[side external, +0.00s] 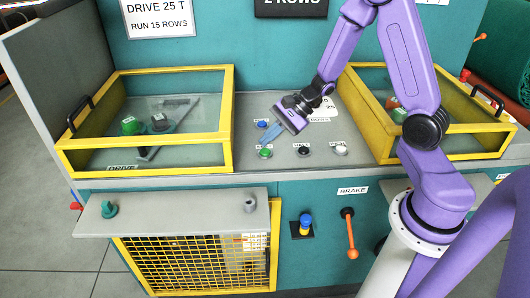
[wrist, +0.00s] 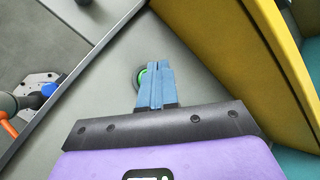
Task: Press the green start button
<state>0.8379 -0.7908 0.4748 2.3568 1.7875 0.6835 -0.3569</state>
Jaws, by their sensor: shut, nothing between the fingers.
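The green start button (side external: 265,152) sits on the grey console top, at the left end of a front row of buttons. My gripper (side external: 265,142) is shut and empty, its blue fingers slanting down to the left with their tips just above and behind the button in the side view. In the wrist view the closed fingertips (wrist: 158,65) cover most of the green button (wrist: 141,77); only its left edge and part of its ring show. I cannot tell whether the tips touch it.
A black button (side external: 303,151) and a white button (side external: 340,150) are to the right; a blue button (side external: 263,124) is behind. Yellow-framed glass boxes stand left (side external: 228,120) and right (side external: 375,122). Below are a blue knob (side external: 305,220) and an orange brake lever (side external: 351,235).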

